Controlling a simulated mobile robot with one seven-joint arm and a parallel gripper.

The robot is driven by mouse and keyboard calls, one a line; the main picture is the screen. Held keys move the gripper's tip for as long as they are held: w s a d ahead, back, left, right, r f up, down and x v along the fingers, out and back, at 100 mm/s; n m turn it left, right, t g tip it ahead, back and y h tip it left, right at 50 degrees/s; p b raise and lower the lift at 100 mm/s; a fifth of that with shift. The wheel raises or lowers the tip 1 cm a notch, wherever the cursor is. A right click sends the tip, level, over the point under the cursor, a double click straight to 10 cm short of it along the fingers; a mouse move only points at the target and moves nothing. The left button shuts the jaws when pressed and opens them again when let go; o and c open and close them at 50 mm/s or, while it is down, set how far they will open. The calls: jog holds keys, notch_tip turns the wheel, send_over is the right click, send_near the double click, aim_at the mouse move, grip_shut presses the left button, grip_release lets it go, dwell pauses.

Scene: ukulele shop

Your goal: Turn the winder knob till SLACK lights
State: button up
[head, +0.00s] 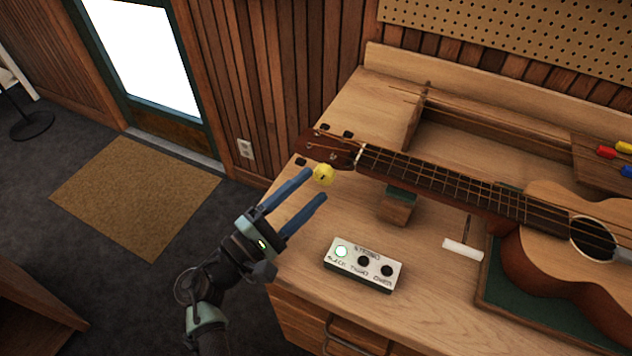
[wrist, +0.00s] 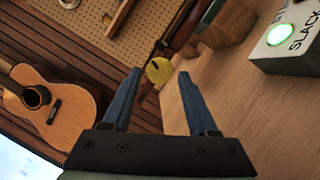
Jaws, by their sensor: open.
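The yellow winder knob (head: 323,174) is by the headstock (head: 330,148) of a ukulele (head: 570,225) lying on the bench. My gripper (head: 317,184) is open, its two blue fingers apart and pointing at the knob. In the wrist view the knob (wrist: 159,70), with a dark mark on its face, shows between the fingertips (wrist: 160,73) without visible contact. I cannot tell if it is between the fingers or just beyond them. The STROBO box (head: 362,265) has three lamps, and the left one, SLACK, glows green. The lit SLACK lamp (wrist: 280,34) also shows in the wrist view.
A neck rest block (head: 397,208) stands under the ukulele neck. A white-handled tool (head: 463,250) lies right of the box, near the green mat (head: 500,270). Coloured-handled tools (head: 606,152) are at the back right.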

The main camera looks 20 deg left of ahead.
jog(key=b+v, duration=0.1)
jog(key=v, duration=0.9)
jog(key=shift+s+a, duration=0.1)
jog(key=shift+s, duration=0.05)
